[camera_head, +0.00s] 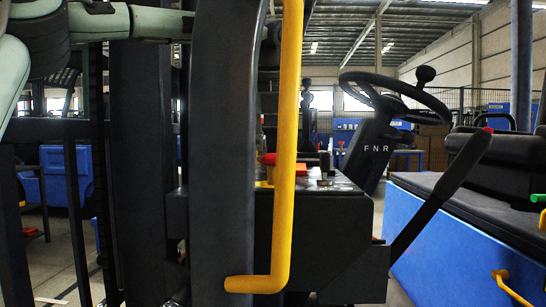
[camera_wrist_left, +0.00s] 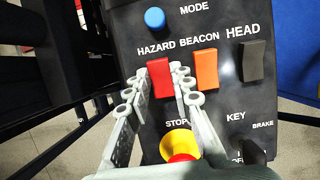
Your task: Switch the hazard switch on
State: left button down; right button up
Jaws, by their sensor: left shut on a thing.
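In the left wrist view, the hazard switch (camera_wrist_left: 160,79) is a red rocker under the label HAZARD on a dark panel (camera_wrist_left: 205,120). My left gripper (camera_wrist_left: 162,72) has its pale fingers on both sides of this switch and is shut on it. I cannot tell whether the rocker is set to on or off. In the head view, my left arm comes in at the top left. Its gripper is hidden behind dark uprights, and the hazard switch cannot be made out there. My right gripper is not in view.
An orange beacon switch (camera_wrist_left: 205,79) sits close right of the hazard switch, then a black head switch (camera_wrist_left: 252,60). A blue mode button (camera_wrist_left: 155,18) is above; a yellow-and-red stop button (camera_wrist_left: 181,145) is below. A yellow handrail (camera_head: 287,150) and dark pillar (camera_head: 226,150) stand before the console.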

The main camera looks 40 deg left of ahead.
pick_arm(q)
jog(key=g+h, duration=0.1)
jog(key=w+g, duration=0.1)
jog(key=g, duration=0.1)
jog(key=shift+a+r+h, duration=0.1)
jog(key=shift+a+h, duration=0.05)
jog(key=shift+h, duration=0.25)
jog(key=shift+a+g, duration=0.15)
jog(key=shift+g, duration=0.15)
jog(key=c, duration=1.3)
grip_release()
jog(key=shift+c, duration=0.2)
